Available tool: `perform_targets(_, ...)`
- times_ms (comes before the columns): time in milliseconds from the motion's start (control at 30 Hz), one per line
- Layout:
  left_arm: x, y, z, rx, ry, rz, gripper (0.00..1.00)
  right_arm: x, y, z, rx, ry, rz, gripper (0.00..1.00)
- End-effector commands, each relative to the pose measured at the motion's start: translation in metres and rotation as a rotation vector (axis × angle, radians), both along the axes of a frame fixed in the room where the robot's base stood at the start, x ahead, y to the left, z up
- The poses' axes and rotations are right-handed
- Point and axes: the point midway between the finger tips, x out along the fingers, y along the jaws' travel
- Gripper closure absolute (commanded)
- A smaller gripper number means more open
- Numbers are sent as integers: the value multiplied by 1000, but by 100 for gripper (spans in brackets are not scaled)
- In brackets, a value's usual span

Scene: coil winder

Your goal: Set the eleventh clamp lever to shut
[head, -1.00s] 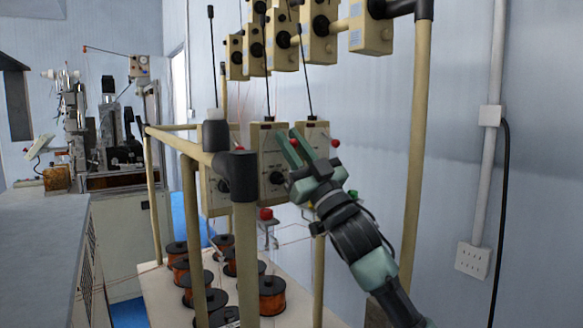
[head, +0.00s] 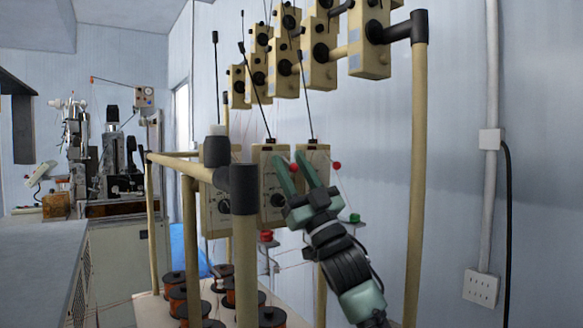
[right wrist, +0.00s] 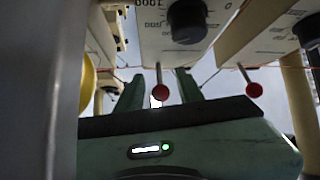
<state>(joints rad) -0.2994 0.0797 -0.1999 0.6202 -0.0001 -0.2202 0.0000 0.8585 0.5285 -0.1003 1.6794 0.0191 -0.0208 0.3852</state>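Levers with red ball ends hang by the cream tensioner boxes. One red ball (head: 294,168) shows between the fingers of my right gripper (head: 288,157) in the head view; another red ball (head: 337,165) is to its right. In the right wrist view a red ball (right wrist: 158,92) on a thin stem hangs between the two green fingers of the gripper (right wrist: 160,88), which stand apart. I cannot tell whether a finger touches it. A second red ball (right wrist: 253,89) hangs outside the fingers. No numbering is readable, so I cannot tell which lever is eleventh. My left gripper is not in view.
Cream boxes with black dials (head: 318,60) line an upper rail. A frame post (head: 245,265) stands left of my right arm and another post (head: 417,160) right. Copper wire spools (head: 173,290) sit below. A green knob (head: 354,218) and a red knob (head: 266,236) show lower down.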

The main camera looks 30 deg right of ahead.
Motion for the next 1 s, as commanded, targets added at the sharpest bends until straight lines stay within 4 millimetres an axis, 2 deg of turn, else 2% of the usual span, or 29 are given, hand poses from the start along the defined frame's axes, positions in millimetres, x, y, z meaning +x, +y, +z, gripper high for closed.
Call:
perform_targets(267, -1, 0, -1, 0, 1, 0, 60, 0, 0, -2, -1, 1, 0, 64)
perform_targets(367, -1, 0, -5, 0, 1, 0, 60, -4, -1, -10, -1, 3, 0, 64)
perform_targets(700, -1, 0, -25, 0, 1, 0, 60, -39, -8, -53, -1, 3, 0, 64)
perform_targets(1000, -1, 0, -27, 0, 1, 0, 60, -49, -10, -61, -1, 1, 0, 64)
